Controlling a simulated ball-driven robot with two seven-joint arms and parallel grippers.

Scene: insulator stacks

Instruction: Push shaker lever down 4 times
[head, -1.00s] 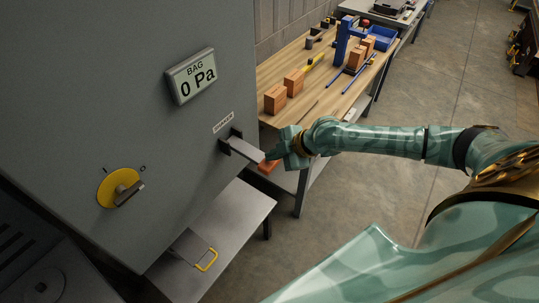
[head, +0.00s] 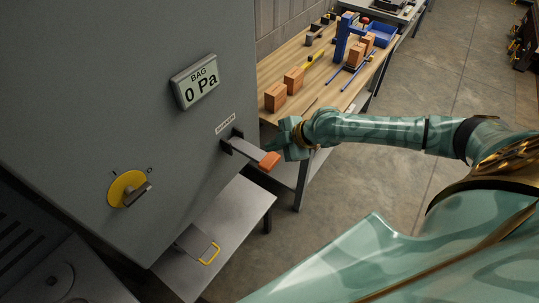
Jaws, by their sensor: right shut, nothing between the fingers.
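The shaker lever is a flat grey bar (head: 245,149) with an orange grip (head: 269,161). It sticks out from a slot in the grey cabinet (head: 130,110), under a small white label (head: 226,124). My right gripper (head: 272,149) is shut and empty, beside and just above the orange grip. Its dark fingertips lie close behind the grip in the picture. I cannot tell whether they touch it. My left gripper is not in view.
A display (head: 195,82) on the cabinet reads BAG 0 Pa. A yellow dial (head: 127,189) sits lower left. A metal shelf with a yellow handle (head: 210,254) lies below. A wooden bench (head: 322,87) with bricks and a blue stand (head: 342,38) stands behind.

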